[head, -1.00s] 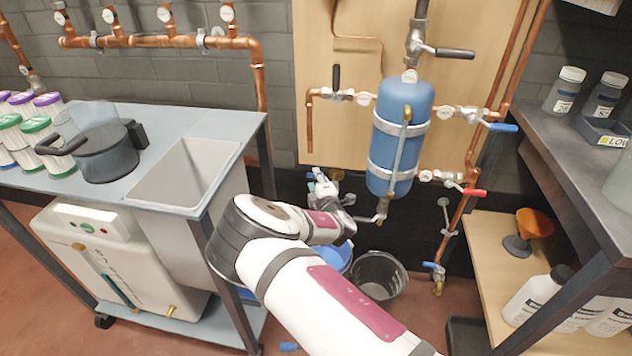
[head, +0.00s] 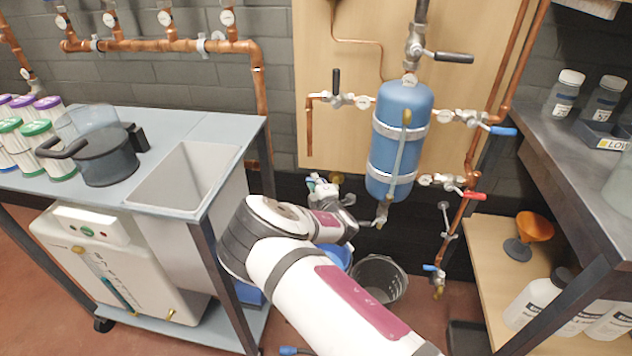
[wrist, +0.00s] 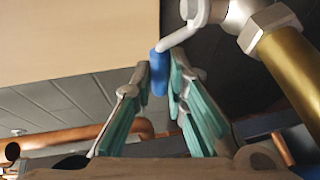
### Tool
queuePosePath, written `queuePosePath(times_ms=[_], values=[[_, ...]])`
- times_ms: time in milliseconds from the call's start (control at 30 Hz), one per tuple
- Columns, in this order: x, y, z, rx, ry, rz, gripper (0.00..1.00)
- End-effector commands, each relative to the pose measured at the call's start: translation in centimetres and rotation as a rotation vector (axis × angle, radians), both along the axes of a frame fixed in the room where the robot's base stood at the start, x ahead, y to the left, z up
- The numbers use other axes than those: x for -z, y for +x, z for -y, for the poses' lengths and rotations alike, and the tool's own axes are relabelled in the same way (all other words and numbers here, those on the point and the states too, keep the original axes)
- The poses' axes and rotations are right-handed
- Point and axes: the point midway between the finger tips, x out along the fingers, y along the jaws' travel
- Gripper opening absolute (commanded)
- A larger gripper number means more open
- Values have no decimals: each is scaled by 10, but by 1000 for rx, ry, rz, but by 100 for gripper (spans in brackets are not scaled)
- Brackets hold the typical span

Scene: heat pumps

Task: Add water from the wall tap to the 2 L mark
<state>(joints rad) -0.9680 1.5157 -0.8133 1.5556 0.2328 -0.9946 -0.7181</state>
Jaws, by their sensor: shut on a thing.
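In the wrist view my gripper (wrist: 158,78) is shut on the blue lever handle (wrist: 158,84) of a tap. The handle sits between the teal finger pads. A bent silver stem links it to the brass tap body (wrist: 290,68) on the right. In the head view my gripper (head: 322,186) is low at the wall, left of the blue tank, and my arm partly covers it. A blue bucket (head: 338,257) stands on the floor below, mostly hidden behind my arm. No water stream, water level or 2 L mark can be made out.
A dark clear bucket (head: 380,280) stands right of the blue one. The blue tank (head: 400,140) with pipes and valves hangs above. A bench with a sink (head: 185,180) is close on the left. A shelf unit (head: 565,165) stands on the right.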

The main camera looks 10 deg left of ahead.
Motion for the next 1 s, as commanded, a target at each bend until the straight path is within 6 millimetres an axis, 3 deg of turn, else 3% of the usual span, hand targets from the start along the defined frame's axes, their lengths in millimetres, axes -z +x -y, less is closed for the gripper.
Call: queuePosePath(times_ms=[333,733,767,833,1000], values=[[-2,-12,7,-237,2,-1,0],[0,-14,6,-270,3,-2,0],[0,-14,6,-270,3,-2,20],[0,-14,6,-269,3,-2,34],[0,-14,6,-269,2,-1,34]])
